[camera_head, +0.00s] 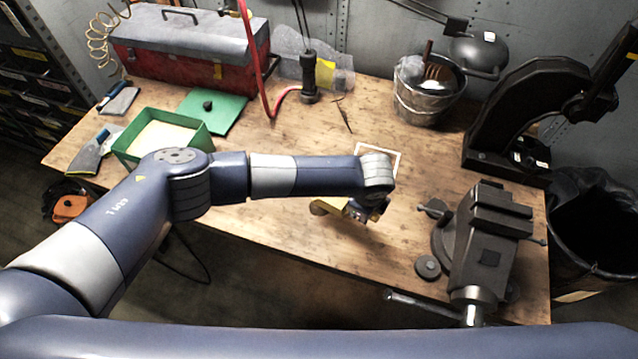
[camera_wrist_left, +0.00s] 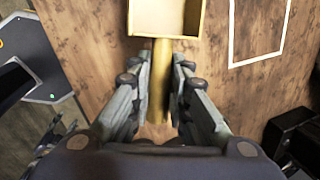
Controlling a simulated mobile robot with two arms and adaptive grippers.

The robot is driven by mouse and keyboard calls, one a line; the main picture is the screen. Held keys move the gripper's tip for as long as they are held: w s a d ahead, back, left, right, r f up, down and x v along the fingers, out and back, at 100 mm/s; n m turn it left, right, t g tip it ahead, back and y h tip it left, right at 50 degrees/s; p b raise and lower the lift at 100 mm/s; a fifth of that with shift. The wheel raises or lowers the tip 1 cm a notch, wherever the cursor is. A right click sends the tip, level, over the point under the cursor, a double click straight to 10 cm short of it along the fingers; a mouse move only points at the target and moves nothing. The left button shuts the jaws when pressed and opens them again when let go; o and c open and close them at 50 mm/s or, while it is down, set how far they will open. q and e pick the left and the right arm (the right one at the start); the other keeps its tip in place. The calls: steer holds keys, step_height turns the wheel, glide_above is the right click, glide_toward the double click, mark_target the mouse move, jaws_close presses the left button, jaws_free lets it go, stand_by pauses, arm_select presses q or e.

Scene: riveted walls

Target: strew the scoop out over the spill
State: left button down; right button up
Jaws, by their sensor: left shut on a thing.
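My left gripper (camera_head: 366,208) is over the middle of the workbench and shut on the handle of a yellow scoop (camera_head: 325,206). In the left wrist view my left gripper (camera_wrist_left: 160,75) has both fingers against the handle, and the scoop (camera_wrist_left: 165,37) points away with its pan cut off by the top edge. I cannot tell what lies in the pan. A white rectangular outline (camera_head: 398,163) is on the bench behind the gripper, partly hidden by my arm; it also shows in the left wrist view (camera_wrist_left: 232,45). No spill is clearly visible. My right gripper is not in view.
A green box (camera_head: 196,147) of pale granules stands at the left, its green lid (camera_head: 228,112) behind it. A vise (camera_head: 485,240) stands at the right front, a metal bucket (camera_head: 428,95) at the back. A red toolbox (camera_head: 190,50) stands at the back left.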

arm_select(q)
steer(key=shift+s+d+f+t+y+b, duration=0.2)
steer(key=shift+d+f+t+y+b, duration=0.1)
steer(key=shift+d+f+y+b, duration=0.25)
steer(key=shift+a, duration=0.1)
steer(key=shift+a, duration=0.1)
steer(key=shift+r+p, duration=1.35)
steer(key=shift+r, duration=1.15)
